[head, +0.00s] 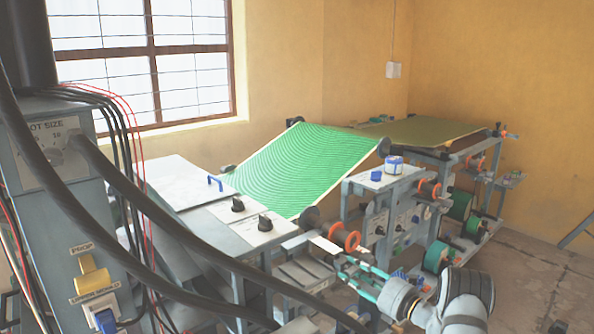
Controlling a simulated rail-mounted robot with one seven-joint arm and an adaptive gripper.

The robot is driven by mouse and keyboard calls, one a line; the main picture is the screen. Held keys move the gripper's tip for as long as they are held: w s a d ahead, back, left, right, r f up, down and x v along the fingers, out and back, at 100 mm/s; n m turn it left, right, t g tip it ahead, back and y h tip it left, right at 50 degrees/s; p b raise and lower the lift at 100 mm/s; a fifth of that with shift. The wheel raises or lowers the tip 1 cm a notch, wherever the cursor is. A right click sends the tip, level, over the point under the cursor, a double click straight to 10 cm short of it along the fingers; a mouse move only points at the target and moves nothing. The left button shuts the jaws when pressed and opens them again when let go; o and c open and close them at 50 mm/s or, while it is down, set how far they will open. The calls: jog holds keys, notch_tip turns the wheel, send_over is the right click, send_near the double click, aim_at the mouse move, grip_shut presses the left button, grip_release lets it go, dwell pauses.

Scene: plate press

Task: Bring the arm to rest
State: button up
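My arm comes in at the lower right, in grey and white links. My gripper (345,268), with teal finger links, points up and left from it, beside the near end of the press frame. The fingertips are small and overlap the machine parts behind them, so I cannot tell how far apart they are. No held object can be made out. I cannot tell whether the gripper touches the frame.
A press with a green patterned sheet (300,166) stands in the middle. Red rings (352,241) are close to my gripper. A grey control cabinet (55,190) with cables fills the left. Floor shows at right.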

jog(key=n+b, duration=0.1)
jog(key=n, duration=0.1)
jog(key=n+b, duration=0.2)
jog(key=shift+f+n, duration=0.3)
jog(key=shift+f, duration=0.1)
jog(key=n+b, duration=0.2)
jog(key=n, duration=0.1)
jog(key=shift+f+b, duration=0.1)
jog(key=shift+b, duration=0.3)
jog(key=n+b, duration=0.2)
jog(key=n, duration=0.2)
jog(key=shift+b, duration=0.35)
jog(key=shift+r+n+b, duration=0.2)
jog(key=shift+n+b, duration=0.25)
jog(key=shift+n, duration=0.55)
jog(key=shift+s+a+r, duration=0.1)
jog(key=shift+a, duration=0.1)
